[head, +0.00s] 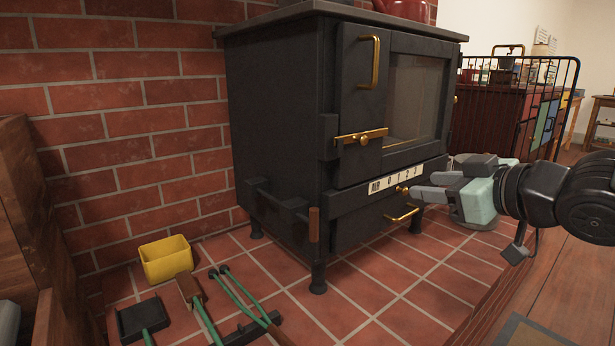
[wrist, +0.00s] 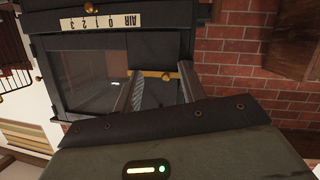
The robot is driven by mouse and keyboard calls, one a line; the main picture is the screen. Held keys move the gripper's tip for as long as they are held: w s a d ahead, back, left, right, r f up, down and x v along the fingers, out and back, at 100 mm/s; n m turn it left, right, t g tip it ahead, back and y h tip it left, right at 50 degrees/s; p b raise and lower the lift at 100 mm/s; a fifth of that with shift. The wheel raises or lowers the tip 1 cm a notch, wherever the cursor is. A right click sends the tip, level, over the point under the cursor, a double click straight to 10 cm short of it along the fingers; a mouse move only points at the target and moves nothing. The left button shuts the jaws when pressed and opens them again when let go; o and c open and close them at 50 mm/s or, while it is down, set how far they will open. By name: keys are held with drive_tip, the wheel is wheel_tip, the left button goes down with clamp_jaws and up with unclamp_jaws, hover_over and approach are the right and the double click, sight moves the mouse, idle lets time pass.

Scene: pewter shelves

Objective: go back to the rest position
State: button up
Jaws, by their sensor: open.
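My gripper (head: 422,186) is at the right of the head view, in front of the lower front of a black stove (head: 275,120). Its two fingers are spread apart with nothing between them. In the wrist view the open fingers (wrist: 157,82) point at the stove front, with a brass latch handle (wrist: 160,74) beyond them. In the head view the fingertips appear close to a small brass knob by the air scale (head: 393,180); whether they touch it I cannot tell. The scale also shows at the top of the wrist view (wrist: 100,20).
A yellow box (head: 166,262), a shovel (head: 142,318) and other green-handled tools lie on the tiled hearth (head: 375,290) at the lower left. A brick wall (head: 130,120) stands behind. A black metal guard (head: 567,75) is at the right. Wooden floor is lower right.

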drive_tip(key=s+a+f+g+h+p, duration=0.2)
drive_tip(key=s+a+f+g, duration=0.15)
drive_tip(key=s, duration=0.45)
drive_tip(key=s+a+f+g+h+p, duration=0.1)
drive_tip(key=s+a+f+g+h, duration=0.15)
drive_tip(key=s+g, duration=0.35)
drive_tip(key=s+a+f+g+h+p, duration=0.2)
drive_tip(key=s+f+g, duration=0.15)
drive_tip(key=s, duration=0.55)
wheel_tip(320, 180, up, 38)
drive_tip(key=s+p, duration=0.1)
drive_tip(key=p, duration=3.7)
drive_tip(key=shift+d+f+m, duration=0.15)
drive_tip(key=shift+d+m, duration=0.1)
drive_tip(key=shift+m, duration=0.05)
drive_tip(key=shift+d, duration=0.1)
